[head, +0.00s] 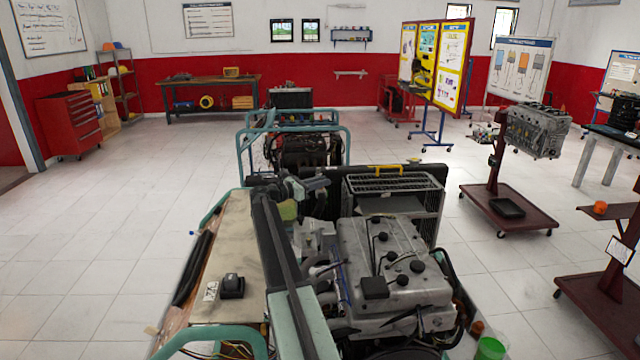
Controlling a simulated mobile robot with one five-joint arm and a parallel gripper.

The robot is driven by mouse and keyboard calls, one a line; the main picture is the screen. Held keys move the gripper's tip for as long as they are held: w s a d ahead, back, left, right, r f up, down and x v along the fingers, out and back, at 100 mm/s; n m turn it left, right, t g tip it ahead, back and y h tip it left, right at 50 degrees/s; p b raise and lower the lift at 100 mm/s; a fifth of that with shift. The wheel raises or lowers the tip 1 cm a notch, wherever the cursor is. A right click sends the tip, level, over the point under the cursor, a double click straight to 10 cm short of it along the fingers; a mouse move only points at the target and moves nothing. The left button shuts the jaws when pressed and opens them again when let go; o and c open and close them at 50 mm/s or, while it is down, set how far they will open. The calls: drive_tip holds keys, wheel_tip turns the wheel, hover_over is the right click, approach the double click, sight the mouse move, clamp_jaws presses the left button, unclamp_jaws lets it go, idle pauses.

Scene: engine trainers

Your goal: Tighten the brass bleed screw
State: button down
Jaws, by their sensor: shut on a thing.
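My gripper (314,184) is at the end of my dark arm, above the left rear part of the engine trainer, just left of the radiator. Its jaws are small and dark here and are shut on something. The brass bleed screw cannot be made out; the jaws and wrist cover that spot. The engine (385,255), with a grey ribbed cover, black caps and hoses, sits on the trainer's teal frame (225,338). A yellow-green reservoir (288,210) shows just below my gripper.
The radiator (395,186), with a yellow handle on top, stands right of my gripper. A second engine trainer (300,150) is behind. A green cup (490,348) is at the front right. Engine stands (508,205) are on the right. The left floor is clear.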

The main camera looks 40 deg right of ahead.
drive_tip(key=shift+w+r, duration=0.1)
drive_tip(key=c, duration=1.3)
unclamp_jaws()
drive_tip(key=shift+c, duration=0.2)
drive_tip(key=v, duration=0.7)
drive_tip(key=shift+a, duration=0.4)
drive_tip(key=shift+w, duration=0.1)
